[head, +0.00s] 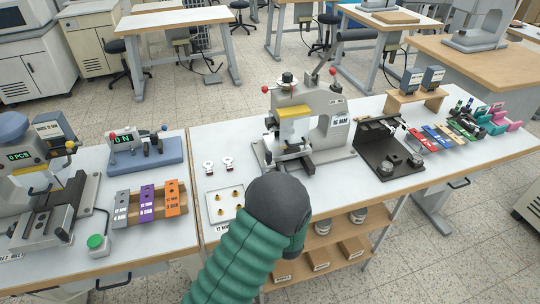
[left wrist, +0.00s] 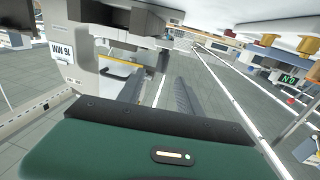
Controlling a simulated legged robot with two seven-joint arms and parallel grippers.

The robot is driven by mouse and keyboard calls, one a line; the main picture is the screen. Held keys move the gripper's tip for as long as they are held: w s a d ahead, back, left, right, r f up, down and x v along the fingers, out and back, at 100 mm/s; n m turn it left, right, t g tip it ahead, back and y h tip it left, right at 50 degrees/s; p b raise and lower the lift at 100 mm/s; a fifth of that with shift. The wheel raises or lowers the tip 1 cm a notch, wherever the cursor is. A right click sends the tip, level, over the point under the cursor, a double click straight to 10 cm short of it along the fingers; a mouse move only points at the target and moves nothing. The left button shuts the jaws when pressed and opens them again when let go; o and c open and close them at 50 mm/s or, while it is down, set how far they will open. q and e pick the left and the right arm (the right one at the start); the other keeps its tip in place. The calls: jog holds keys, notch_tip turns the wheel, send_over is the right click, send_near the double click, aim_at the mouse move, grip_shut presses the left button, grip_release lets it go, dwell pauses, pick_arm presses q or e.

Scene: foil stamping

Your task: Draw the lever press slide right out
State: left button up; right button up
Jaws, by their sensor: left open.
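The lever press (head: 327,125) stands mid-table, pale grey with a yellow part, a red-knobbed lever and a "16 MM" label. Its dark slide (head: 307,166) sticks out low at the front. My left arm, green-sleeved with a dark grey end, reaches toward the press front and hides its own fingers in the head view. In the left wrist view, which is upside down, my left gripper (left wrist: 160,96) has its fingers apart with nothing between them. The press also shows there (left wrist: 90,55), with dark parts near the top that may be the slide. My right gripper is not in view.
Left of the press lie two white ring tags and a plate (head: 223,206) with small brass pieces. A black fixture (head: 386,146) stands close on the right. A wooden tray (head: 150,203) of coloured blocks sits on the left table. Shelves (head: 335,245) hang below the front edge.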

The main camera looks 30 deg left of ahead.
aim_at(269, 157)
pick_arm(q)
jog(key=x, duration=0.9)
jog(key=shift+w+a, duration=0.1)
jog(key=shift+a+r, duration=0.1)
jog(key=shift+r, duration=0.05)
grip_shut()
dwell(0.9)
